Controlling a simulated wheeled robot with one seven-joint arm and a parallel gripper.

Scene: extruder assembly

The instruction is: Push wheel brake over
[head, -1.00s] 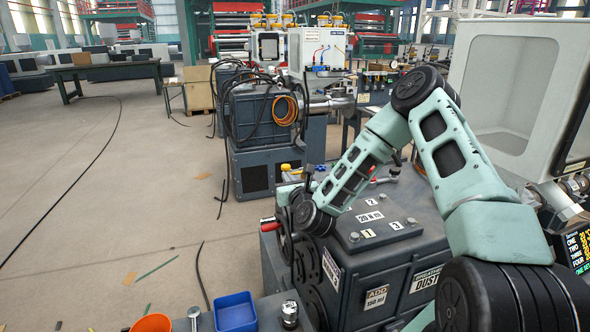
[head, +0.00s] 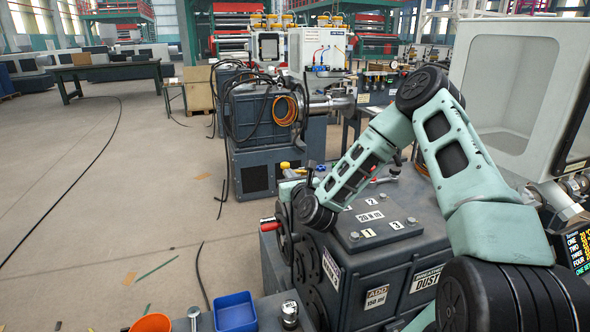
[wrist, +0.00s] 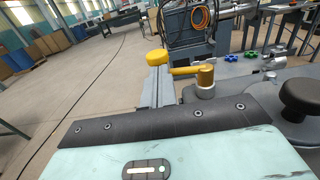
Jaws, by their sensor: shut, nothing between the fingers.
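A yellow lever on a round grey post (wrist: 205,77), which looks like the wheel brake, stands just right of my fingertips in the wrist view. Its left end appears very close to the fingers; I cannot tell whether they touch. My gripper (wrist: 158,72) is shut and empty, its two grey fingers side by side and pointing away from the camera. A round yellow knob (wrist: 155,57) shows just beyond the fingertips. In the head view my wrist hides most of the gripper, and yellow parts (head: 286,166) show just behind it.
A dark machine housing (head: 375,260) with labels lies under my forearm. A black knob (wrist: 302,98) stands at right in the wrist view. A blue bin (head: 235,312) and an orange cup (head: 151,323) sit at front. The floor at left is mostly open.

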